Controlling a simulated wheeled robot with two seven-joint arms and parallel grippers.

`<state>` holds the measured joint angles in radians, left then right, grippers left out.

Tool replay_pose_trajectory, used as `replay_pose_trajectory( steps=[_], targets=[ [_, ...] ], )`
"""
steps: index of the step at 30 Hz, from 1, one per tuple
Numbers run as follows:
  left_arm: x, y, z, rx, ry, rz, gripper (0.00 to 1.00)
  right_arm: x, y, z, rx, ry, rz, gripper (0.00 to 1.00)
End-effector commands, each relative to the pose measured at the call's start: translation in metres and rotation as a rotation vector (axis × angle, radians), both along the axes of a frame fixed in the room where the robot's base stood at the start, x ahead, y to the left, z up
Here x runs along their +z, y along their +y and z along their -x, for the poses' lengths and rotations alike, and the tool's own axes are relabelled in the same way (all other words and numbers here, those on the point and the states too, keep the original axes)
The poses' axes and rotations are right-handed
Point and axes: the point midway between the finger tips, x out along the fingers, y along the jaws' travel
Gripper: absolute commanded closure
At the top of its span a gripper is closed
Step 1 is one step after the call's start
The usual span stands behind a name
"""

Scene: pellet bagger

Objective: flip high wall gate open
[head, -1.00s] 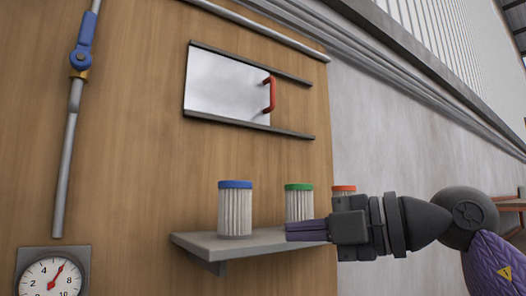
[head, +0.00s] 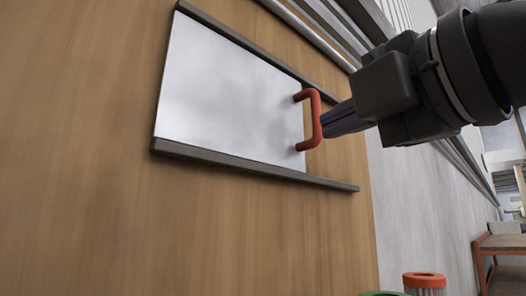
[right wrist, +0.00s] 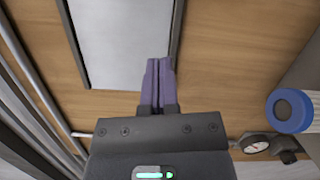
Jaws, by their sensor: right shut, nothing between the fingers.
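The wall gate (head: 230,90) is a pale grey sliding panel between two dark parallel rails on a wooden wall. Its red handle (head: 315,122) is on the panel's right edge. My right gripper (head: 328,123) is shut and empty, its purple fingers pointing left with the tips close beside the handle's right side. I cannot tell whether they touch it. In the right wrist view the shut fingers (right wrist: 159,66) lie over the lower end of the panel (right wrist: 120,40); the handle cannot be made out there. My left gripper is not in view.
The lower rail (head: 250,170) extends right past the panel over bare wood. An orange-topped cartridge (head: 424,282) and a green lid (head: 383,294) show below. In the right wrist view, a blue-lidded cartridge (right wrist: 290,110) stands at right, with a gauge (right wrist: 254,146) near it.

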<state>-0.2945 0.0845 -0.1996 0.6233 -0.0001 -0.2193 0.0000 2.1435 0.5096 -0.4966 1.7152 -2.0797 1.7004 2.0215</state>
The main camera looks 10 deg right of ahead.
Motion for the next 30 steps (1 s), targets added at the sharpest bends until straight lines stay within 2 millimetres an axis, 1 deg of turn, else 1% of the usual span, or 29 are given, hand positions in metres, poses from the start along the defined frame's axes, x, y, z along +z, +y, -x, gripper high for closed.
replay_pose_trajectory(
  steps=[2, 10, 14, 17, 28, 30],
  targets=[
    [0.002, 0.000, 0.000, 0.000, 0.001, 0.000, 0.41, 0.004, -0.002, 0.003, -0.011, -0.008, -0.004, 1.00],
    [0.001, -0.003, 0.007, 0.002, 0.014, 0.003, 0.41, 0.003, -0.002, 0.003, -0.012, -0.008, -0.005, 1.00],
    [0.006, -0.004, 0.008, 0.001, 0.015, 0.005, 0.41, 0.005, 0.001, -0.003, -0.013, -0.007, -0.006, 1.00],
    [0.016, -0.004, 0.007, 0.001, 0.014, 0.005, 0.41, 0.008, 0.007, -0.019, -0.011, -0.004, -0.004, 1.00],
    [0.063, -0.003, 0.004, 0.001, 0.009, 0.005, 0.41, 0.013, 0.039, -0.093, -0.010, -0.003, -0.004, 1.00],
    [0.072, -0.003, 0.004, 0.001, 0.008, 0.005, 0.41, 0.016, 0.025, -0.099, -0.014, -0.004, -0.008, 1.00]
  ],
)
